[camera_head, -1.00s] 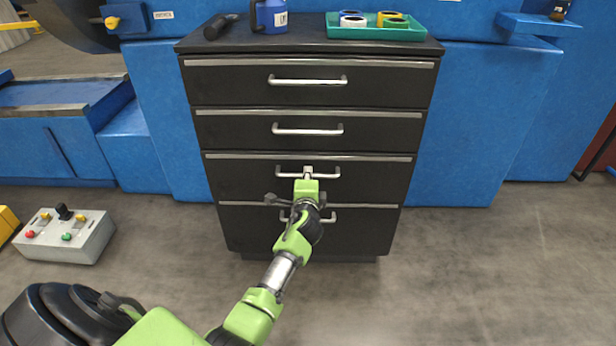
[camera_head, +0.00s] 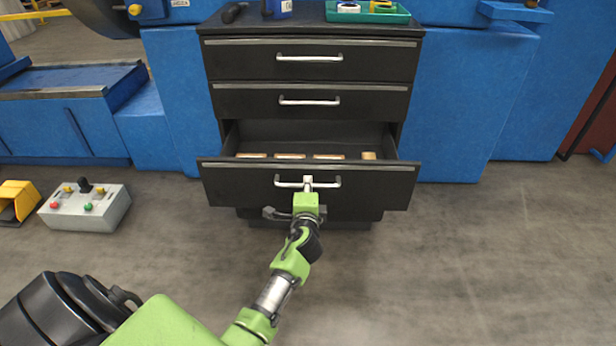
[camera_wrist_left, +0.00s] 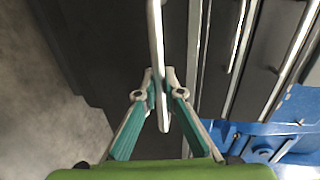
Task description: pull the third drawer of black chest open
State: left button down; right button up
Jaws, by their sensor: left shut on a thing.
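The black chest (camera_head: 312,66) stands against blue machinery, with silver bar handles on its drawers. Its third drawer (camera_head: 240,186) from the top is pulled well out, and several light-coloured blocks lie in a row inside it. My left gripper (camera_head: 308,183) is shut on the silver handle (camera_head: 288,184) of this drawer. In the left wrist view the fingers (camera_wrist_left: 160,90) close around the handle bar (camera_wrist_left: 155,40). The bottom drawer is mostly hidden behind the open one. My right gripper is not in view.
On top of the chest are a green tray (camera_head: 398,17) with tape rolls, a blue bottle and a black tool. A grey control box (camera_head: 85,212) with buttons and a yellow object (camera_head: 18,198) sit at the left. The floor at the right is clear.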

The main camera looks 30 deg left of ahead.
pick_arm(q)
jog(key=shift+v, duration=0.9)
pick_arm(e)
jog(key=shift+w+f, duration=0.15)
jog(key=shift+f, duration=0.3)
pick_arm(q)
jog(key=shift+f, duration=0.25)
jog(key=c, duration=2.2)
grip_release()
jog(key=shift+o, duration=0.2)
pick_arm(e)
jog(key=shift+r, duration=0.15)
pick_arm(q)
jog(key=v, duration=1.2)
